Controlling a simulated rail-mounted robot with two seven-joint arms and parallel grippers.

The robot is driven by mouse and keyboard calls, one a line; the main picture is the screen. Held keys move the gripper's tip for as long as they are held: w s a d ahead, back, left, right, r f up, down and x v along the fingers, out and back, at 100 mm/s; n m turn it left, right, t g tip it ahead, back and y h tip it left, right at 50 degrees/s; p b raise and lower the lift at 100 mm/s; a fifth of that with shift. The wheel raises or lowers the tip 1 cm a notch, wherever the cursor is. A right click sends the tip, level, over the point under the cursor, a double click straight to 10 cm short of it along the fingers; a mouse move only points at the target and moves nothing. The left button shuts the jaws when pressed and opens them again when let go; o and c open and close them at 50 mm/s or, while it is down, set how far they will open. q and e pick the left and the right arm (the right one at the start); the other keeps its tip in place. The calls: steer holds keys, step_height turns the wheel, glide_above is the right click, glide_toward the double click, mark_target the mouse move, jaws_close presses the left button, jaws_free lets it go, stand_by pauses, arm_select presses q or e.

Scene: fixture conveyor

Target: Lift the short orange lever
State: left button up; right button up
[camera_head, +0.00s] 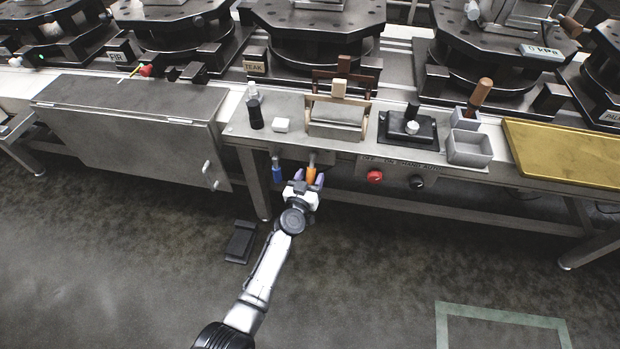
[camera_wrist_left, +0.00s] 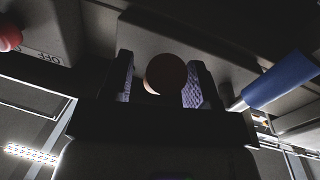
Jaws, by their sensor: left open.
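The short orange lever (camera_head: 311,173) sticks out below the front edge of the bench. My left gripper (camera_head: 306,184) is at this lever, its fingers open on either side of it. In the left wrist view the lever's round end (camera_wrist_left: 165,74) shows dark between the two fingers (camera_wrist_left: 158,84), with gaps beside it. The gripper hides part of the lever in the head view. My right gripper is in neither view.
A blue lever (camera_head: 277,171) hangs close to the left of the gripper; it also shows in the wrist view (camera_wrist_left: 282,81). A red button (camera_head: 375,176) and a black knob (camera_head: 416,182) are on the panel to the right. The floor in front is mostly clear.

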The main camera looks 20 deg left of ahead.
arm_select(q)
steer(key=shift+c, duration=0.4)
jaws_close()
